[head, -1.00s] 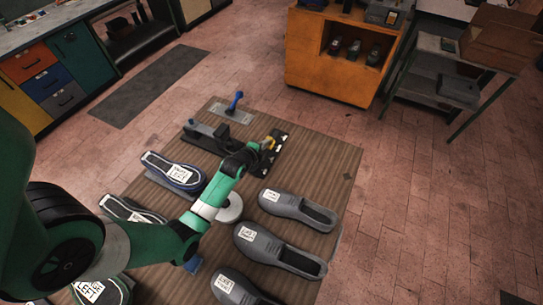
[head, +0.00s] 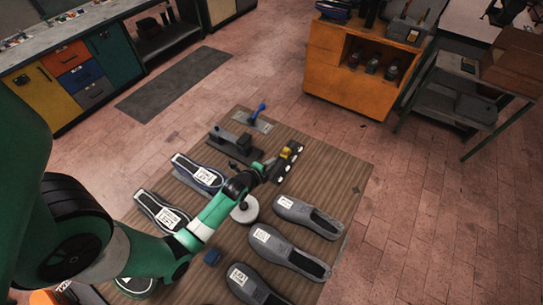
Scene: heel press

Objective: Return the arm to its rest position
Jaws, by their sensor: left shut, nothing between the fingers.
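My left arm reaches in from the left over the brown work mat. Its gripper (head: 268,165) is small and dark at the arm's far end, shut and empty, beside a black strip with white spots (head: 279,177). I cannot tell whether they touch. A dark press-like fixture (head: 236,148) sits just beyond it, with a blue-handled lever (head: 262,107) on a grey plate behind. Grey shoes (head: 307,215) with white labels lie in a column on the right. Dark blue and black shoes (head: 200,174) lie on the left, partly hidden by my arm. My right gripper is out of view.
An orange cabinet (head: 350,95) and a metal shelf cart (head: 460,95) stand at the back right. The floor right of the mat is clear.

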